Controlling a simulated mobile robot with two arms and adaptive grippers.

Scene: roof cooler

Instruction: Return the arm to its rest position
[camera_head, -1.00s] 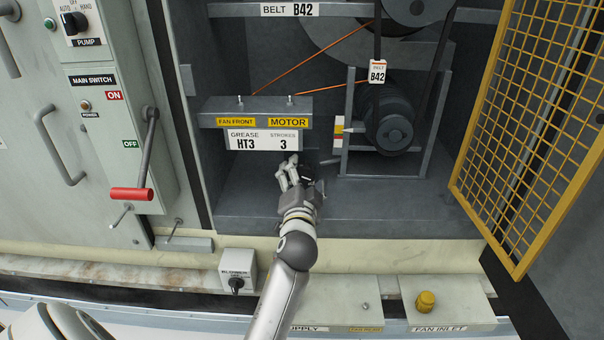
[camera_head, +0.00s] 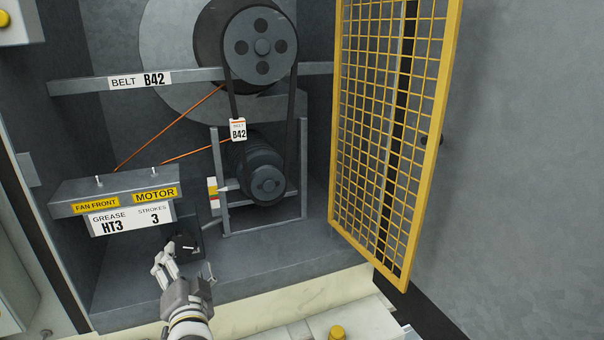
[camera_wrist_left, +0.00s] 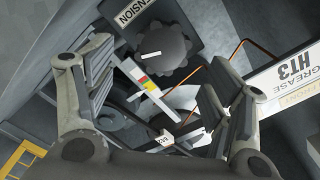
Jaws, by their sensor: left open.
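My left gripper (camera_head: 184,268) is open and empty in the head view, low in front of the belt bay. Its fingers point at a dark round tension knob (camera_head: 187,245) just beyond them, with a gap between. In the left wrist view the knob (camera_wrist_left: 163,46) has a white pointer line and a plate reading "TENSION" partly cut off. The open fingers (camera_wrist_left: 158,75) stand on either side of the view, apart from the knob. My right gripper is in neither view.
A yellow mesh guard door (camera_head: 385,140) stands open at the right. The grease bracket (camera_head: 110,190) juts out above left of the gripper. The belt (camera_head: 298,150) and motor (camera_head: 262,170) are behind. A yellow cap (camera_head: 337,333) is at the bottom edge. The bay floor is bare.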

